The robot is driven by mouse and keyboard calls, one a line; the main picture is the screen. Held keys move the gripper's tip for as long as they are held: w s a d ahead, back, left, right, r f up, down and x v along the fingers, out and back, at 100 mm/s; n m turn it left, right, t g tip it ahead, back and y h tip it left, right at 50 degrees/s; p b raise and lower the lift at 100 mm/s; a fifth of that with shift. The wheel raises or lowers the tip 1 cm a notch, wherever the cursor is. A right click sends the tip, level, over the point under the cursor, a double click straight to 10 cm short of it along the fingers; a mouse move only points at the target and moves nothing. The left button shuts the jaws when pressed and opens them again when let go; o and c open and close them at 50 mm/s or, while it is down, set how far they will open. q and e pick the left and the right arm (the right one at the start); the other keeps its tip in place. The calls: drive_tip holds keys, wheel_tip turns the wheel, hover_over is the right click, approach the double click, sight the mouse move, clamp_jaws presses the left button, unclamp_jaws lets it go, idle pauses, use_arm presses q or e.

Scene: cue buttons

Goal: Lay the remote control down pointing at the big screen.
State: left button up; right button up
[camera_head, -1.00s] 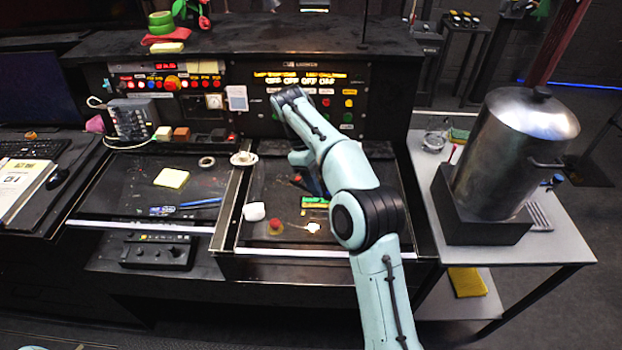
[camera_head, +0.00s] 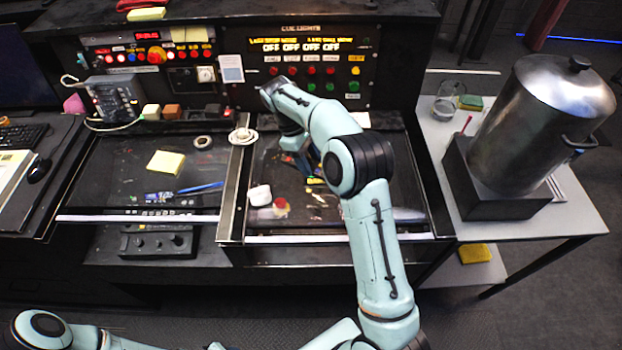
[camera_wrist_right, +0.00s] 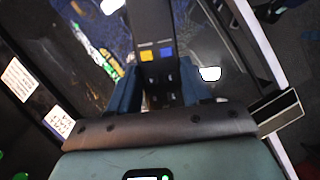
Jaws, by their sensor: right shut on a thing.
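The remote control (camera_wrist_right: 153,40) is a long dark bar with an orange and a blue button, seen in the right wrist view. My right gripper (camera_wrist_right: 157,92) is shut on it, with a blue finger on each side. In the head view my right gripper (camera_head: 304,162) is over the right-hand desk tray, and my forearm hides most of it and the remote. A dark monitor (camera_head: 22,75) stands at the far left; I cannot tell if it is the big screen. My left gripper is out of view.
The right tray holds a white object (camera_head: 259,195), a red-topped button (camera_head: 281,207) and small coloured items. A cup (camera_head: 242,135) sits on the divider. The left tray has a yellow note pad (camera_head: 166,163) and bare room. A metal urn (camera_head: 535,125) stands right.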

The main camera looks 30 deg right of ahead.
sight(314, 189)
wheel_tip(314, 189, down, 9)
drive_tip(key=shift+w+f, duration=0.1)
idle(0.3)
drive_tip(key=o, duration=1.1)
drive_tip(key=shift+f, duration=0.15)
drive_tip(key=shift+o, duration=0.2)
drive_tip(key=v, duration=1.2)
